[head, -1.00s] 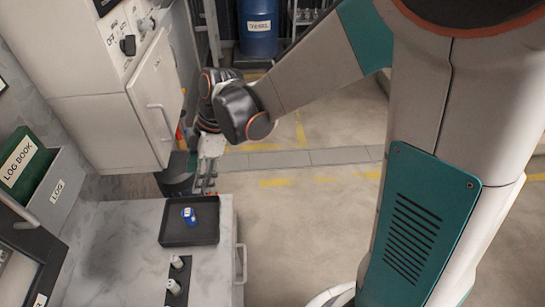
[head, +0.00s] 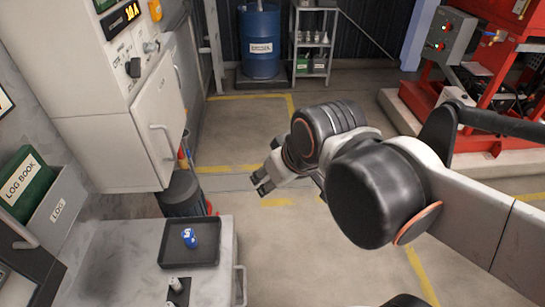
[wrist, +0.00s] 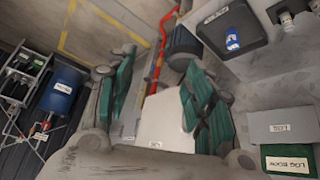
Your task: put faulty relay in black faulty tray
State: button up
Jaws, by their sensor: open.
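A blue relay (head: 190,237) with a white marking stands in the black tray (head: 176,256) on the bench. The relay (wrist: 232,40) and tray (wrist: 211,32) also show at the top right of the wrist view. My gripper (head: 262,181) is open and empty, beyond the bench and to the right of the tray, over the floor. Its green-padded fingers (wrist: 160,95) are spread apart in the wrist view, with nothing between them.
A white cabinet (head: 152,135) rises at left beside the log book holder (head: 60,212). A dark bin (head: 180,194) stands behind the bench. The floor at centre is open; red pump equipment (head: 500,75) is right.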

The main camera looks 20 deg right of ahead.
jog(key=shift+s+d+r+m+t+h, duration=0.15)
jog(key=shift+s+d+m+t+h, duration=0.2)
jog(key=shift+s+d+m, duration=0.6)
jog(key=shift+w+a, duration=0.1)
jog(key=shift+a, duration=0.05)
